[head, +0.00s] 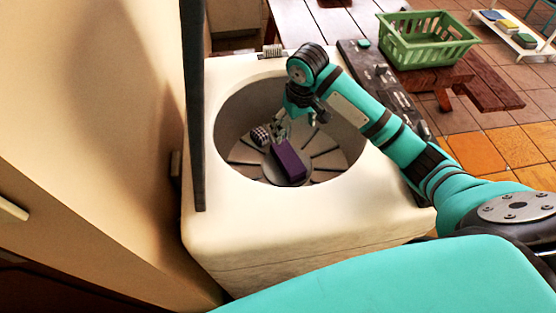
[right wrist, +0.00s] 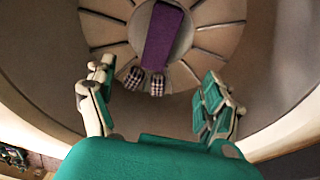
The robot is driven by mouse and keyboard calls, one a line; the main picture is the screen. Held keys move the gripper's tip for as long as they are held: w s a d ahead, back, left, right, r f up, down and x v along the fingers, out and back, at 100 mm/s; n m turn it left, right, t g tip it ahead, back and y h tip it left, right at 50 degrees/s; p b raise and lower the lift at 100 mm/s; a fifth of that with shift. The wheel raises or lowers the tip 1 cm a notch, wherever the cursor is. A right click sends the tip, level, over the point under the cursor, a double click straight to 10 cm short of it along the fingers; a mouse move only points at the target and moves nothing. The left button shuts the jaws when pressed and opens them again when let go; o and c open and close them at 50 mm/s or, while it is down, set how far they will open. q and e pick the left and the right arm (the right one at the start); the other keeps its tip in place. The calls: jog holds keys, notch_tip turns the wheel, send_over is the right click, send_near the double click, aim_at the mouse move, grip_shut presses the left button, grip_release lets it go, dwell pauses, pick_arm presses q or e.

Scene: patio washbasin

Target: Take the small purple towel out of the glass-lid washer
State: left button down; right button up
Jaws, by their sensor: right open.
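The washer (head: 300,225) is a cream top-loader, and its lid (head: 193,110) stands upright on the left side, seen edge-on. The small purple towel (head: 289,162) is a folded block lying on the finned drum floor. It also shows at the top of the right wrist view (right wrist: 162,38). My right gripper (head: 281,132) reaches down into the drum and is open and empty. In the right wrist view its fingers (right wrist: 158,78) are spread wide, with the towel beyond them, not visibly touched. My left gripper is not in view.
A dark checkered item (head: 260,135) lies beside the towel; two checkered ends (right wrist: 134,77) show in the right wrist view. The drum wall (right wrist: 60,75) surrounds the gripper closely. A green basket (head: 425,55) and a white rack (head: 505,32) stand at the right.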

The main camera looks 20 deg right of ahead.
jog(key=f, duration=0.1)
jog(key=p, duration=0.1)
send_near(288, 157)
jog(key=f, duration=0.2)
jog(key=w+f, duration=0.1)
jog(key=f, duration=0.2)
jog(key=shift+w+a+f, duration=0.15)
jog(key=shift+w+f, duration=0.05)
jog(key=shift+w, duration=0.05)
jog(key=shift+w+d+f+p, duration=0.1)
jog(key=shift+f+p, duration=0.15)
jog(key=shift+f, duration=1.2)
jog(key=shift+w+d+f+p, duration=0.1)
jog(key=shift+f+p, duration=0.1)
jog(key=shift+f, duration=1.25)
jog(key=c, duration=1.3)
jog(key=shift+r, duration=0.1)
